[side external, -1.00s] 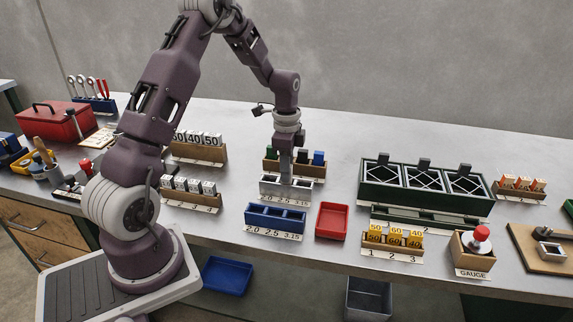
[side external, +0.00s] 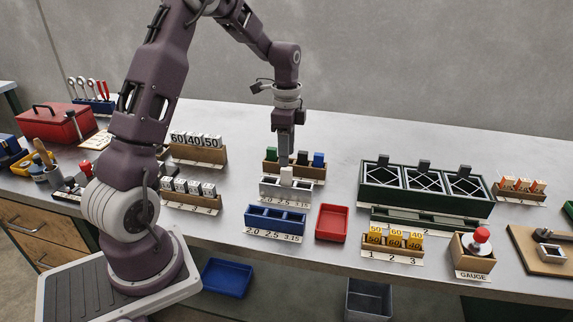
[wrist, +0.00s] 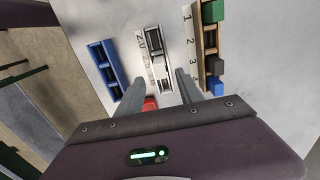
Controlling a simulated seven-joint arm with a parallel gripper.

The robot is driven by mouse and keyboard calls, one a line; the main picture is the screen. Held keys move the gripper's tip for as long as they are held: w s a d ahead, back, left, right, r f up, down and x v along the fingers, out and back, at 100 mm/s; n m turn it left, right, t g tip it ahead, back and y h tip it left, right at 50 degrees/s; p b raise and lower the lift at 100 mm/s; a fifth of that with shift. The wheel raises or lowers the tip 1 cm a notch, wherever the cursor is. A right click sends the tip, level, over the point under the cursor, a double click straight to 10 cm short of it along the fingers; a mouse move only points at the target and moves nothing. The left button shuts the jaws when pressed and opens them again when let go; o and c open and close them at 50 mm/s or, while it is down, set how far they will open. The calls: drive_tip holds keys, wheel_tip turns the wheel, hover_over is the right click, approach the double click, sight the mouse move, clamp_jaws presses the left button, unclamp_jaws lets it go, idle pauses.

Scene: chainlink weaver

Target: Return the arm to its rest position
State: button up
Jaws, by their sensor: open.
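My gripper (side external: 284,158) is open and hangs just above the light grey three-slot rack (side external: 270,189) labelled 2.0, 2.5, 3.15. A white block (side external: 286,175) stands upright in this rack, right below the fingers; I cannot tell exactly which slot it is in. In the wrist view the two fingers (wrist: 159,92) are spread apart, with the grey rack (wrist: 146,62) ahead of them. My arm is bent over the bench, with the gripper pointing down.
A blue slotted rack (side external: 274,217) and a red tray (side external: 332,222) lie in front. A wooden holder (side external: 296,170) with green, dark and blue blocks stands behind. A green three-bay frame (side external: 424,190) is to the right. The air above the bench is open.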

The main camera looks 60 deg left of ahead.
drive_tip(key=shift+r, duration=0.3)
drive_tip(key=s+d+r+n+t, duration=0.35)
drive_tip(key=s+d+r, duration=0.55)
drive_tip(key=d+r, duration=0.4)
drive_tip(key=s+d+n+t, duration=0.1)
drive_tip(key=s+d+n, duration=0.1)
drive_tip(key=s, duration=0.5)
drive_tip(key=s+d+r+n+t, duration=0.1)
drive_tip(key=s+d+n, duration=0.2)
drive_tip(key=s+d, duration=0.2)
drive_tip(key=shift+s, duration=1.2)
